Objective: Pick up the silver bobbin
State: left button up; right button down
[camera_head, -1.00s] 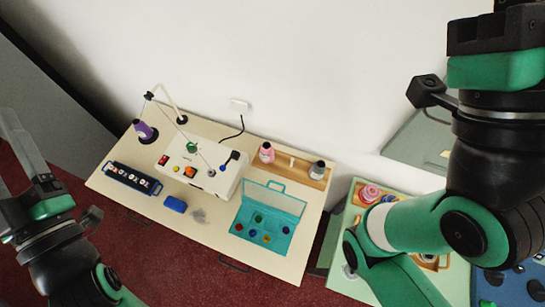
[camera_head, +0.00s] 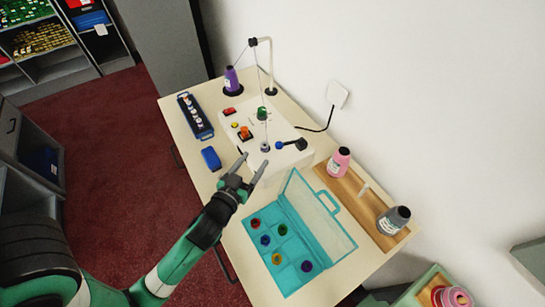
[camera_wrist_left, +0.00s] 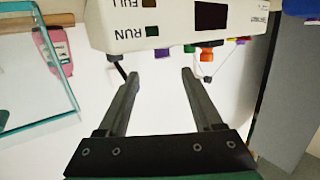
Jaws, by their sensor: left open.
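A small silver bobbin (camera_head: 265,147) sits on top of the white winding machine (camera_head: 290,158), near its front edge, with thread running up from it. My left gripper (camera_head: 256,162) is open and empty, its fingers pointing at the machine's front just below the bobbin. In the left wrist view the open fingers (camera_wrist_left: 158,76) point at the white machine (camera_wrist_left: 170,20), whose RUN and FULL labels appear upside down. I cannot make out the bobbin in that view. My right gripper is not in view.
An open teal case (camera_head: 335,255) with several coloured bobbins lies to the right of my gripper. A blue block (camera_head: 211,158) and a dark bobbin rack (camera_head: 203,128) are to the left. A purple cone (camera_head: 231,80) stands behind.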

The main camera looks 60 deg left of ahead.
aim_at(263, 148)
pick_arm(q)
jog(key=shift+a+f, duration=0.15)
jog(key=shift+f, duration=0.3)
jog(key=shift+r, duration=0.1)
jog(key=shift+w+a, duration=0.2)
jog(key=shift+a, duration=0.05)
jog(key=x, duration=0.6)
jog(key=shift+w+a+b, duration=0.2)
jog(key=shift+w+b, duration=0.05)
jog(key=shift+b, duration=0.05)
jog(key=b+x, duration=0.1)
jog(key=x, duration=0.3)
jog(key=shift+w+a, duration=0.15)
jog(key=shift+a, duration=0.05)
jog(key=shift+d, duration=0.1)
grip_shut()
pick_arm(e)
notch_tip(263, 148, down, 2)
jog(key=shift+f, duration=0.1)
